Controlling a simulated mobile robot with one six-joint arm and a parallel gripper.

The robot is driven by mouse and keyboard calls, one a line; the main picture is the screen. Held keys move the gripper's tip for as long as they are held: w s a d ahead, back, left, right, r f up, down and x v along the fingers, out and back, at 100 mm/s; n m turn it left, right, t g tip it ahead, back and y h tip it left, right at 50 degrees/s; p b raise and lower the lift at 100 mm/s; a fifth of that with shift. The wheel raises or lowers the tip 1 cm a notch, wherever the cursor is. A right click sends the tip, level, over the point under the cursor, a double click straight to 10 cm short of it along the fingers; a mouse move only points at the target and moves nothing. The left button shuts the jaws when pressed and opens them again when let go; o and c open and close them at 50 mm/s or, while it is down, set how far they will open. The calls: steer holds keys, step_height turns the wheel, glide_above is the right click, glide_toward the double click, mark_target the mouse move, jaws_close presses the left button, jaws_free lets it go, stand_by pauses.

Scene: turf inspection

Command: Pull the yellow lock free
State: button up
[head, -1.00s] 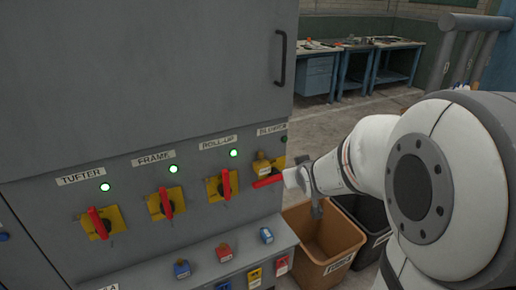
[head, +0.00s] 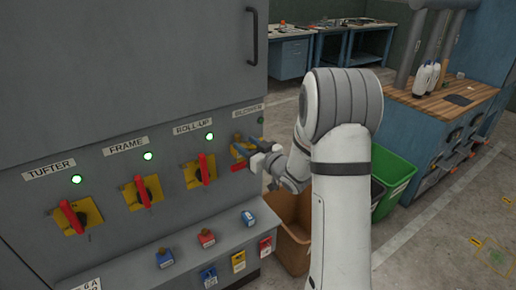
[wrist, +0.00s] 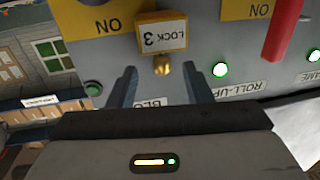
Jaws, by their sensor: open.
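The yellow lock (wrist: 162,35), marked LOCK 3, hangs on the BLOWER switch at the right end of the grey cabinet. It appears upside down in the wrist view, with a brass-coloured part (wrist: 162,65) toward me. In the head view the lock (head: 237,139) is small and partly hidden near my gripper. My gripper (wrist: 161,75) is open, its two dark fingers pointing at the lock, one on each side of its line. Nothing is between the fingers. In the head view my gripper (head: 252,154) is just in front of the BLOWER switch.
Three more switches with red handles, such as the ROLL-UP switch (head: 199,170), have lit green lamps. Blue and red locks (head: 206,238) sit on the ledge below. A brown bin (head: 291,240) and a green bin (head: 396,180) stand to the right.

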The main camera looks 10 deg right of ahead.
mark_target(242, 141)
steer(key=shift+x, duration=1.55)
steer(key=shift+c, duration=0.2)
jaws_close()
